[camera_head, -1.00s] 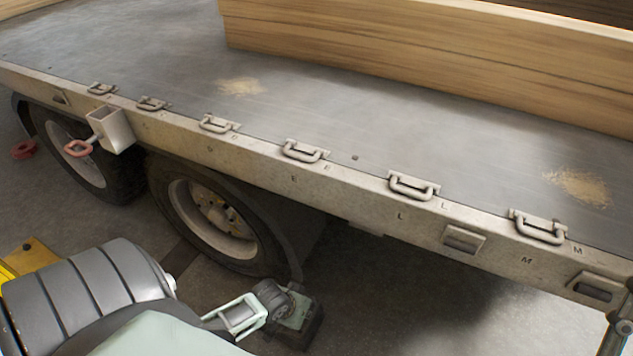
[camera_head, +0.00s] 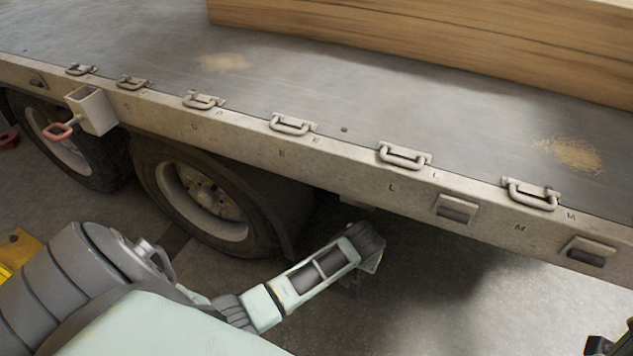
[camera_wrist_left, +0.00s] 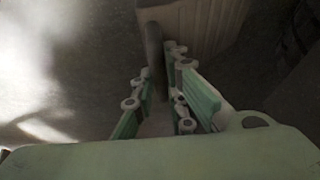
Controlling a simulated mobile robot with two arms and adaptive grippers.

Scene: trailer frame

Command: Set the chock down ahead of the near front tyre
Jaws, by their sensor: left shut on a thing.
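The chock shows in the left wrist view as a pale, wedge-like block (camera_wrist_left: 205,25) with a dark bar-like handle (camera_wrist_left: 153,50). My left gripper (camera_wrist_left: 160,105) is shut on that handle with its mint-green fingers. In the head view, my left gripper (camera_head: 372,255) is low beside the trailer, to the right of the closer tyre (camera_head: 205,203) and apart from it. The chock is mostly hidden there behind the gripper and in shadow. I cannot tell whether it touches the floor. At the lower right edge, dark parts (camera_head: 610,345) may be my right gripper; its jaws cannot be made out.
The trailer bed's side rail (camera_head: 340,170) with several handles runs above the tyres. A second tyre (camera_head: 65,145) stands farther left. A pale bracket with a red-handled pin (camera_head: 92,110) hangs from the rail. The floor (camera_head: 450,290) at the lower right is clear.

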